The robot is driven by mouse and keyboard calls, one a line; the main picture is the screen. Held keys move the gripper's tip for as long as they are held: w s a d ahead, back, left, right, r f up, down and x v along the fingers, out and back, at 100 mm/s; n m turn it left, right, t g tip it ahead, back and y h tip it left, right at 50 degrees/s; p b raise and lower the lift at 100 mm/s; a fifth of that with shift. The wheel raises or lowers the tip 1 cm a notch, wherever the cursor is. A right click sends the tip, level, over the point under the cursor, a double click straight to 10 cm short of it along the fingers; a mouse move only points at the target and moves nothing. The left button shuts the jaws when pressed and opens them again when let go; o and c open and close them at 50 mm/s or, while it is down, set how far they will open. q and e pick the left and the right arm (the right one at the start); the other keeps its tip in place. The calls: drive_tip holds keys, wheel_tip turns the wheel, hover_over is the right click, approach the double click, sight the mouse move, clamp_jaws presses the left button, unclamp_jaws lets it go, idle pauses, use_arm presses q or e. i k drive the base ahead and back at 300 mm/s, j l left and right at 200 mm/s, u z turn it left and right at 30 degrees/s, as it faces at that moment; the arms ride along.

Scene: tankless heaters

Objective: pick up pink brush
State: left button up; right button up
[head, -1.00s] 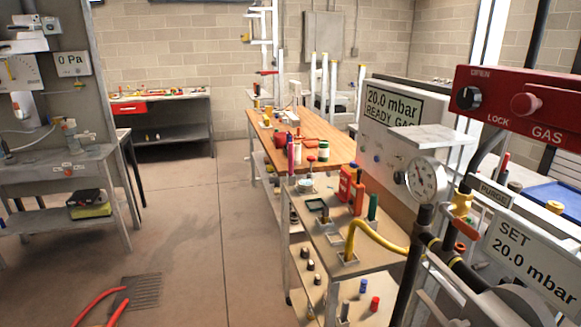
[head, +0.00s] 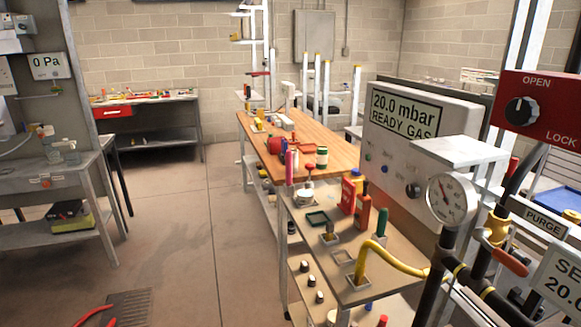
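A slim pink upright object (head: 290,165) stands where the near metal cart meets the wooden bench. It may be the pink brush, but it is too small to make out bristles. Neither of my grippers shows in the head view.
The wooden bench (head: 335,152) holds several small items. The near cart (head: 380,290) carries red bottles (head: 348,193) and a yellow hose (head: 390,255). A gas panel (head: 415,125) and pressure gauge (head: 451,199) crowd the right. Floor (head: 185,235) is clear left of the cart; red curved handles (head: 95,315) show bottom left.

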sight(289, 156)
drive_tip(key=i+j+z, duration=0.1)
drive_tip(key=i+j, duration=0.2)
drive_tip(key=i+j+z, duration=0.1)
drive_tip(key=i+j, duration=0.3)
drive_tip(key=i, duration=0.15)
drive_tip(key=i+j+z, duration=0.15)
drive_tip(key=i+j, duration=0.25)
drive_tip(key=i+j+z, duration=0.1)
drive_tip(key=i+j, duration=0.25)
drive_tip(key=i+j+z, duration=0.1)
drive_tip(key=i+j, duration=0.25)
drive_tip(key=j, duration=0.2)
drive_tip(key=i+j+z, duration=0.1)
drive_tip(key=i+j, duration=0.25)
drive_tip(key=i+j+z, duration=0.1)
drive_tip(key=i+j, duration=0.25)
drive_tip(key=j, duration=0.3)
